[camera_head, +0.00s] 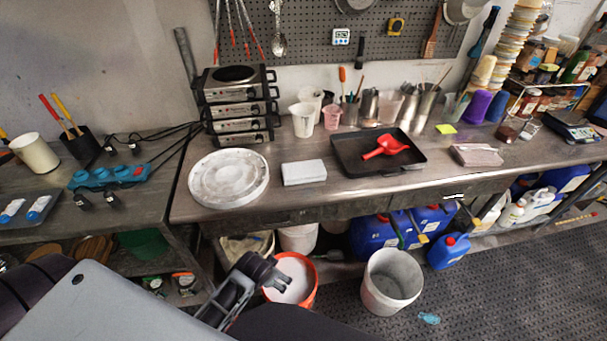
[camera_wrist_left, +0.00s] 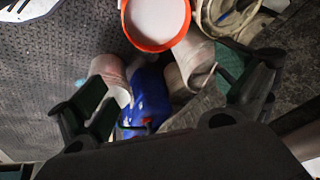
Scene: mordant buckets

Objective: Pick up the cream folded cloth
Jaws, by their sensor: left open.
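A pale, off-white folded cloth (camera_head: 304,172) lies flat on the steel bench near its front edge, between the round white lid and the black tray. A second folded cloth (camera_head: 477,155), pinkish, lies farther right on the bench. My left gripper (camera_head: 250,278) is below the bench front, beside the orange-rimmed bucket, lower than the pale cloth and apart from it. In the left wrist view its two fingers (camera_wrist_left: 168,105) are spread wide with nothing between them held. Neither cloth shows in that view. My right gripper is not in view.
The round white lid (camera_head: 229,178) and black tray (camera_head: 352,160) with a red scoop (camera_head: 385,147) flank the pale cloth. Hot plates (camera_head: 238,108) and cups stand behind. The orange-rimmed bucket (camera_head: 309,293), white bucket (camera_head: 391,283) and blue jugs (camera_head: 377,238) are below bench level.

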